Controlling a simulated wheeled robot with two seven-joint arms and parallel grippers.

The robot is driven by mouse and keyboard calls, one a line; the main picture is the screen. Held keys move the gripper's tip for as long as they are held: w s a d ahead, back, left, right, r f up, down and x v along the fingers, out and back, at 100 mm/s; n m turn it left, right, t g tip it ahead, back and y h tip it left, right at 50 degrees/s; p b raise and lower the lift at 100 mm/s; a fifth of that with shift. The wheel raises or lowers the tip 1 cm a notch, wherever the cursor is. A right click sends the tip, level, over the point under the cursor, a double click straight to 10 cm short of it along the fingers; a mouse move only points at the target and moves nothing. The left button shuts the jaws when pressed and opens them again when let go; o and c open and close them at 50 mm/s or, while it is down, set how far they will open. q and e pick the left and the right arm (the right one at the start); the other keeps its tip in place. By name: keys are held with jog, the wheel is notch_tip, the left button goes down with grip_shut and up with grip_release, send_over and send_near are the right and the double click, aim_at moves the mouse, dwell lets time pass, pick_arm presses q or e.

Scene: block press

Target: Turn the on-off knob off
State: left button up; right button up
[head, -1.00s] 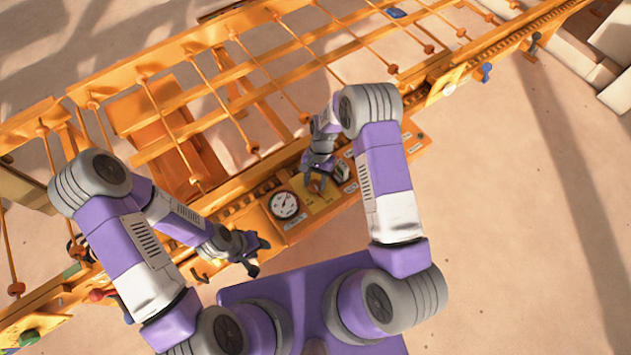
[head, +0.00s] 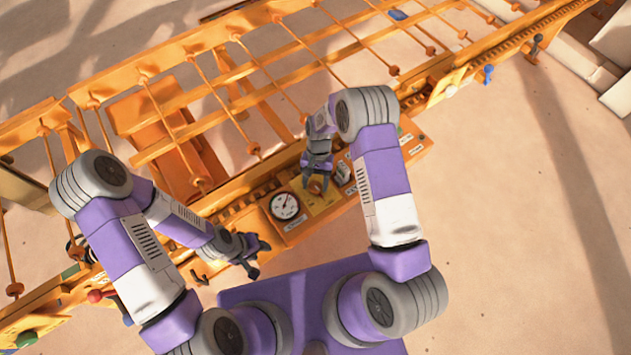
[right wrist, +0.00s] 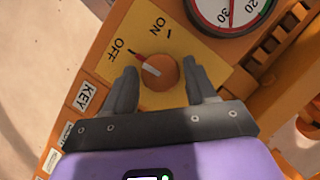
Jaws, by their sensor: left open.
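The orange on-off knob (right wrist: 160,74) sits on a yellow plate (right wrist: 190,52) with ON and OFF labels. Its white and red pointer mark points toward the OFF label (right wrist: 121,48). My right gripper (right wrist: 163,70) is open, with one finger on each side of the knob and a visible gap on both sides. In the head view, my right gripper (head: 317,184) is over the control panel and partly hides the knob. My left gripper (head: 254,258) is open and empty, left of the panel's gauge.
A round gauge (head: 285,206) is beside the knob plate; it also shows in the right wrist view (right wrist: 228,12). A KEY label (right wrist: 88,96) lies on the other side. The orange frame with rods (head: 200,90) stands behind the panel. Open floor (head: 490,220) lies to the right.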

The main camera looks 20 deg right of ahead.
jog(key=shift+o, duration=1)
pick_arm(q)
jog(key=shift+r+p, duration=0.6)
pick_arm(e)
jog(key=v, duration=0.7)
jog(key=shift+r, duration=0.25)
